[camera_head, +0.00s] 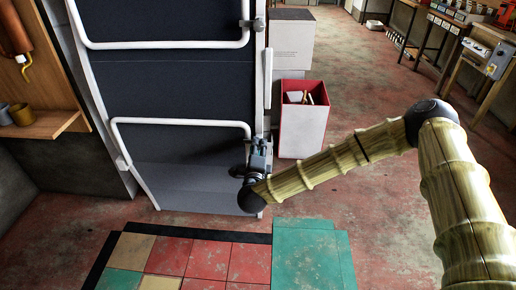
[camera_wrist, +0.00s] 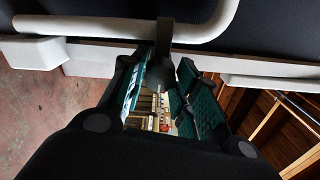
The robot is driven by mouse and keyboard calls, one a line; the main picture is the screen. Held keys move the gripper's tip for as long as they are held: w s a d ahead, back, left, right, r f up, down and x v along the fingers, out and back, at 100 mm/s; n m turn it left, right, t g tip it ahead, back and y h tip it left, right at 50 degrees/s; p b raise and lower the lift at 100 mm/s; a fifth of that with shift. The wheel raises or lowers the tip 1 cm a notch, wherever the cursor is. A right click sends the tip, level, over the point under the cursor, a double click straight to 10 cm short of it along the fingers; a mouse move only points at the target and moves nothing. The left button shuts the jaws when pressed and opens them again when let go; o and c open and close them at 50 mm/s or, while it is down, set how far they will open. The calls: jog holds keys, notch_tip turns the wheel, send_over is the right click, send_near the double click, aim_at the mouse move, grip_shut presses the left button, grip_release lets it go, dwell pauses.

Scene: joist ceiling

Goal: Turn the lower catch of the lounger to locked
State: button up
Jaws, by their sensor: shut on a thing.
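The lounger (camera_head: 180,85) stands folded upright at the left, with dark panels and white tube rails. Its upper catch (camera_head: 253,24) is a small grey piece on the right edge. My gripper (camera_head: 258,158) is at the lower right edge of the lounger and hides most of the lower catch there. In the wrist view, the lower catch (camera_wrist: 165,38) is a dark lever crossing the white rail (camera_wrist: 110,27), its end between my green-padded fingers (camera_wrist: 168,88). My gripper is shut on it. How far the catch is turned is hard to tell.
A red-and-white box (camera_head: 302,135) with items inside stands right of the lounger, before a white carton (camera_head: 292,42). Coloured floor tiles (camera_head: 210,262) lie in front. A wooden shelf with cups (camera_head: 50,124) is at the left. Workbenches (camera_head: 445,40) stand far right; the floor between is open.

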jog(key=shift+w+a+r, duration=0.1)
jog(key=shift+a+r, duration=0.1)
jog(key=shift+r, duration=0.2)
jog(key=o, duration=1)
jog(key=shift+o, duration=0.2)
jog(key=s+a, duration=0.1)
jog(key=s, duration=1.1)
jog(key=shift+f, duration=0.15)
